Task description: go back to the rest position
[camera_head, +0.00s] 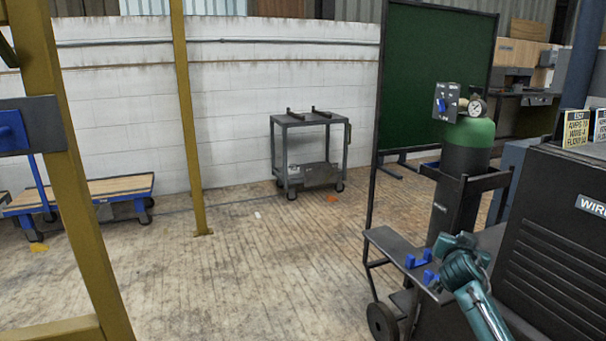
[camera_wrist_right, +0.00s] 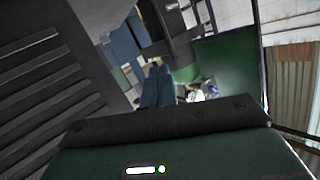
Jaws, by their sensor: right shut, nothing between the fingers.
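My right arm (camera_head: 470,283), teal, comes in from the lower right in the head view, in front of the cart with the gas cylinder. Its fingers cannot be made out there. In the right wrist view my right gripper (camera_wrist_right: 157,88) shows as two dark blue fingers close together, shut and empty. They point towards the cylinder's surroundings, and nothing is seen touching them. My left gripper is not in view.
A green-topped cylinder (camera_head: 468,147) stands on a dark cart (camera_head: 395,250) with blue brackets (camera_head: 430,276). A black machine (camera_head: 555,240) is close on the right. A yellow post (camera_head: 75,190) stands left.

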